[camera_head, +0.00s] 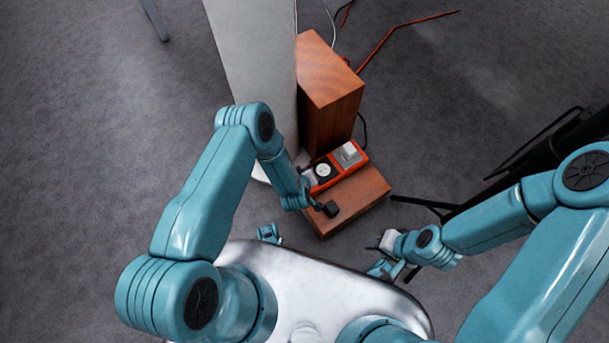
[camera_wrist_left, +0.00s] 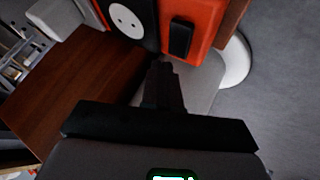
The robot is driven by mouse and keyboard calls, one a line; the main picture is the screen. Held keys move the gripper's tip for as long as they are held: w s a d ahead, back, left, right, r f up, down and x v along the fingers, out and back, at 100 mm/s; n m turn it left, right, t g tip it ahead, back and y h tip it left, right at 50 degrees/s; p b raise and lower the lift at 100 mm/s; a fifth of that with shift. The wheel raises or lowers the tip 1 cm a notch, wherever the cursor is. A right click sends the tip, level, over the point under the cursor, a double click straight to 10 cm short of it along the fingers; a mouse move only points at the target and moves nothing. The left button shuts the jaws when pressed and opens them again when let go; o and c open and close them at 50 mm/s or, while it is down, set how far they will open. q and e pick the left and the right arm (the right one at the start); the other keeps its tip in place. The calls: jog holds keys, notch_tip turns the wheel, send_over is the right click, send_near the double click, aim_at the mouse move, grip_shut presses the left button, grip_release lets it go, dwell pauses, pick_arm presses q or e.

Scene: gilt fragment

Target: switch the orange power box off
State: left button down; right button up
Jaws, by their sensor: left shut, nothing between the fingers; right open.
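The orange power box (camera_head: 353,161) sits on a low wooden step (camera_head: 362,194). It carries a round white socket (camera_head: 323,170) and a light grey block (camera_head: 347,152). In the left wrist view the orange box (camera_wrist_left: 207,22) shows a black switch (camera_wrist_left: 181,38) beside the white socket (camera_wrist_left: 126,20); which way the switch is set I cannot tell. My left gripper (camera_wrist_left: 164,72) is shut and empty, its tips just below the switch in that view. Whether they touch it is unclear. My right gripper (camera_head: 381,243) is open and empty, apart from the box, to the lower right.
A taller wooden block (camera_head: 330,85) and a pale column (camera_head: 253,65) stand behind the box. Red cable (camera_head: 385,42) runs over the grey floor. A black frame (camera_head: 530,160) stands to the right, near my right arm.

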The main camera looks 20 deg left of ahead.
pick_arm(q)
jog(key=shift+f, duration=0.1)
dwell(0.7)
jog(key=shift+f+b, duration=0.35)
jog(key=shift+b, duration=0.1)
jog(key=shift+f+b, duration=0.3)
dwell(0.4)
jog(key=shift+r, duration=0.15)
jog(key=shift+r+p, duration=0.6)
jog(key=shift+p, duration=0.05)
jog(key=r+p, duration=0.4)
jog(key=r, duration=0.1)
jog(key=shift+s+d, duration=0.2)
jog(key=shift+d, duration=0.05)
dwell(0.6)
